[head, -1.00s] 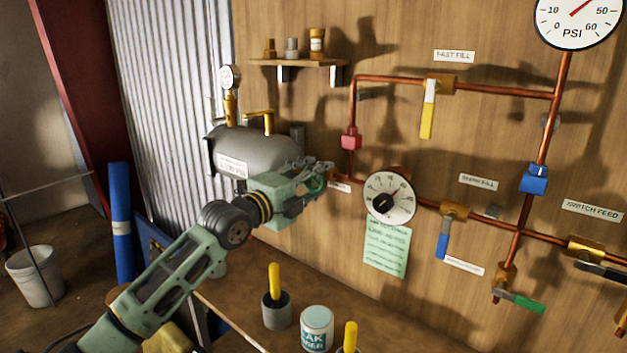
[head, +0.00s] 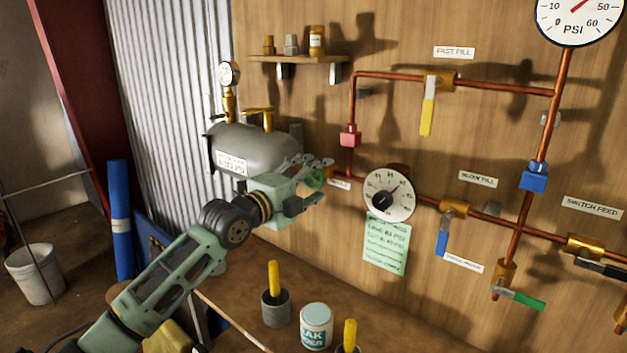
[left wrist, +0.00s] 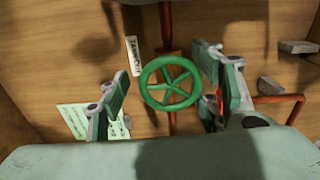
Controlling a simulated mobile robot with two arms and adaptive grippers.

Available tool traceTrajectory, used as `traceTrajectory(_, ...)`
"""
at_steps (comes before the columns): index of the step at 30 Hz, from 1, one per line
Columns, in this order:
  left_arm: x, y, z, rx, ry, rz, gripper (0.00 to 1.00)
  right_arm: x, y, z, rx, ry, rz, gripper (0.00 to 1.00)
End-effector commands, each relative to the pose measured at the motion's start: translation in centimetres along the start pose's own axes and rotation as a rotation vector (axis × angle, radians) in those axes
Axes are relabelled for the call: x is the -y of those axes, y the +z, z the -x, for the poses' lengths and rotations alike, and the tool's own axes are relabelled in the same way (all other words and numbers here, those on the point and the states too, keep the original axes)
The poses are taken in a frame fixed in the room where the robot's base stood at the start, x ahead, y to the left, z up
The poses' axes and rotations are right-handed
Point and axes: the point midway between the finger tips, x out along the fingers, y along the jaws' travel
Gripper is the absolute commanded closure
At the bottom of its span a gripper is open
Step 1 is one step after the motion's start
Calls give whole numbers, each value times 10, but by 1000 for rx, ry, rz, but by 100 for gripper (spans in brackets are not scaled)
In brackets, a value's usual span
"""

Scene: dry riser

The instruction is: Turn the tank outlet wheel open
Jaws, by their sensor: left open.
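The tank outlet wheel (left wrist: 170,84) is a green, spoked handwheel. In the left wrist view it sits between the two fingers of my left gripper, with visible gaps on both sides. In the head view my left gripper (head: 313,170) is at the end of the pipe beside the grey tank (head: 262,150), and it largely hides the wheel. The gripper is open, its fingers spread either side of the wheel and not closed on it. My right gripper is not seen.
A round dial (head: 389,195) and a green note (head: 387,246) are on the wall right of the gripper. Copper pipes with lever valves run further right. A grey cup (head: 276,309) and a white tin (head: 316,327) stand on the bench below.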

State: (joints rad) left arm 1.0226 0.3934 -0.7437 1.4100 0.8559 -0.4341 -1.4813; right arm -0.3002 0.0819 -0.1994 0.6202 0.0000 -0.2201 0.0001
Motion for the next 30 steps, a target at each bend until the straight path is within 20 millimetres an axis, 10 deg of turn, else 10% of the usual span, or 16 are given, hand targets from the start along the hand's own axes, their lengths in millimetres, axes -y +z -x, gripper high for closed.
traceTrajectory(14,6,1,5,2,-11,-2,37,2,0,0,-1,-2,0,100)
traceTrajectory(30,5,2,95,3,-12,-5,37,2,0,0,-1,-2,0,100)
